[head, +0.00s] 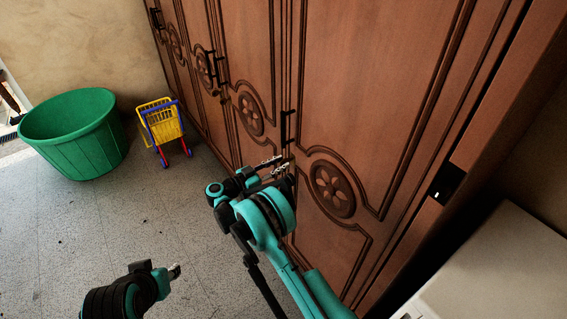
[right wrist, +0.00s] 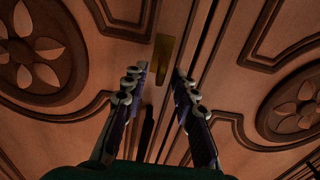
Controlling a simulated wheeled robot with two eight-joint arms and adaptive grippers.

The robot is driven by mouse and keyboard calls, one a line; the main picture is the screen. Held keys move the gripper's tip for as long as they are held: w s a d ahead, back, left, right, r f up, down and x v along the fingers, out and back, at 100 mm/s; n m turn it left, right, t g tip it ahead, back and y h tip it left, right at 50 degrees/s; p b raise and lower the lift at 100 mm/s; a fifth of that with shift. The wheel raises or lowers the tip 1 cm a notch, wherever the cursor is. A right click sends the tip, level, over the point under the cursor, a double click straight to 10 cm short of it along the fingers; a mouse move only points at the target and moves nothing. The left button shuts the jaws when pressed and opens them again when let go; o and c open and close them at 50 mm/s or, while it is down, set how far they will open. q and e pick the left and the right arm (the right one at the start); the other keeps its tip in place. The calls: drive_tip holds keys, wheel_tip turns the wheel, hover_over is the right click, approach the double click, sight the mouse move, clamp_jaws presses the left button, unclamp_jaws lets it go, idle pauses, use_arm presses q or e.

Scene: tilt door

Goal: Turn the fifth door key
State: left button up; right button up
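The brown wooden door panels (head: 375,80) fill the right half of the head view. A brass-coloured piece (right wrist: 164,58), perhaps the key or its plate, sits by the seam between two panels in the right wrist view. My right gripper (head: 276,166) is close to the doors, just below a black handle (head: 288,128). In the right wrist view its fingers (right wrist: 161,82) are apart with the brass piece beyond the gap between the tips. Nothing is visibly held. My left gripper (head: 176,271) is low in the head view, away from the doors; its finger gap is unclear.
A green tub (head: 85,150) and a yellow and blue toy cart (head: 162,125) stand at the left. A white surface (head: 500,275) is at the lower right. A black latch (head: 447,184) is on the right door edge. The grey floor (head: 60,245) at lower left is clear.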

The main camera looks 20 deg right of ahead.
drive_tip(key=shift+x, duration=1.2)
drive_tip(key=shift+c, duration=0.3)
clamp_jaws()
